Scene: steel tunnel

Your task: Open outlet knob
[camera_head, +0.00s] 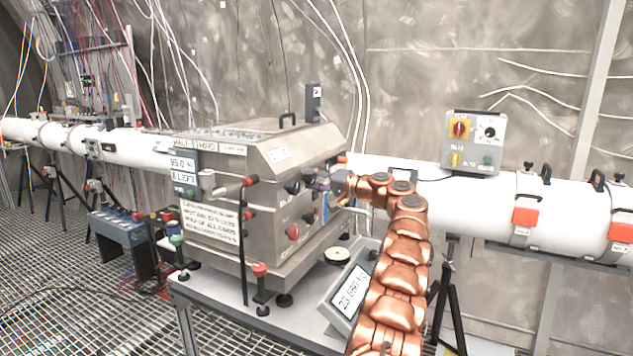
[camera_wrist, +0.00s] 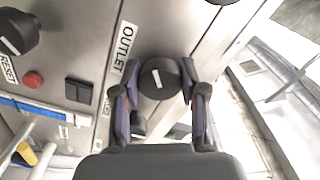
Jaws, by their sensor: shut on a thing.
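The outlet knob (camera_wrist: 158,78) is a round black knob with a white pointer mark, on a steel panel beside the white OUTLET label (camera_wrist: 124,47). My gripper (camera_wrist: 160,76) has one finger on each side of the knob and is shut on it. In the head view my gripper (camera_head: 333,186) is against the right-hand face of the steel box (camera_head: 265,190), at the end of my copper-coloured arm. The knob itself is hidden there behind the gripper.
In the head view a digital display (camera_head: 350,293) stands on the table below my arm. A white pipe (camera_head: 470,203) runs behind it.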

